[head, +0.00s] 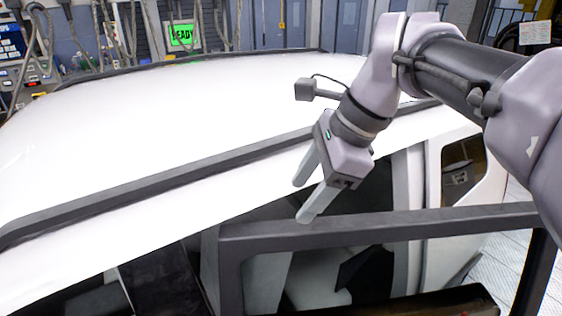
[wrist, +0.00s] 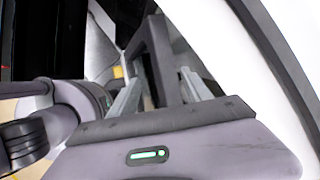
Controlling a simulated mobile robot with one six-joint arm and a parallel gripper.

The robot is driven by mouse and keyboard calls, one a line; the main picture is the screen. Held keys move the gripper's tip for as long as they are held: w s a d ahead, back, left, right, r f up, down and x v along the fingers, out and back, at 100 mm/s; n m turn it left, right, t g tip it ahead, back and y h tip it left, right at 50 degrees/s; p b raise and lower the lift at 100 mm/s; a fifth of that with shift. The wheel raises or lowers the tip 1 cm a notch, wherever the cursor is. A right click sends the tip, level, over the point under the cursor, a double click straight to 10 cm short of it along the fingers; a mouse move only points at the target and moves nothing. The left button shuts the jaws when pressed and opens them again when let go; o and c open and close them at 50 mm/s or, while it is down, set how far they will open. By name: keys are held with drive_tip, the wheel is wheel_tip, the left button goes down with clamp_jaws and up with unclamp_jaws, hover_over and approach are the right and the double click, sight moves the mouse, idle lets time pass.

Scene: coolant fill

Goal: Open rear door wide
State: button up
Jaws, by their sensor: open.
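The rear door's dark grey window frame (head: 380,230) stands out from the white car's side, so the door is at least partly open. Its lower part is out of view. My gripper (head: 302,201) is open and empty, its two fingers pointing down and left near the frame's upper left corner, close to the roof edge. In the wrist view the door frame (wrist: 161,62) shows between the two fingertips (wrist: 162,88). I cannot tell whether the fingers reach around it or whether they touch it.
The white car roof (head: 190,95) with a dark rail (head: 150,187) fills the left and middle. A pale pillar and rear side window (head: 463,170) lie behind the door opening. Seats show inside. A green READY screen (head: 183,34) and cabinets stand at the back. Floor shows at right.

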sight(273, 232)
drive_tip(key=x, duration=1.3)
drive_tip(key=shift+w+r+b, duration=0.1)
drive_tip(key=shift+b, duration=0.3)
drive_tip(key=shift+w+a+f, duration=0.15)
drive_tip(key=shift+a+f, duration=0.2)
drive_tip(key=shift+a, duration=0.1)
drive_tip(key=shift+d, duration=0.15)
drive_tip(key=shift+c, duration=1)
clamp_jaws()
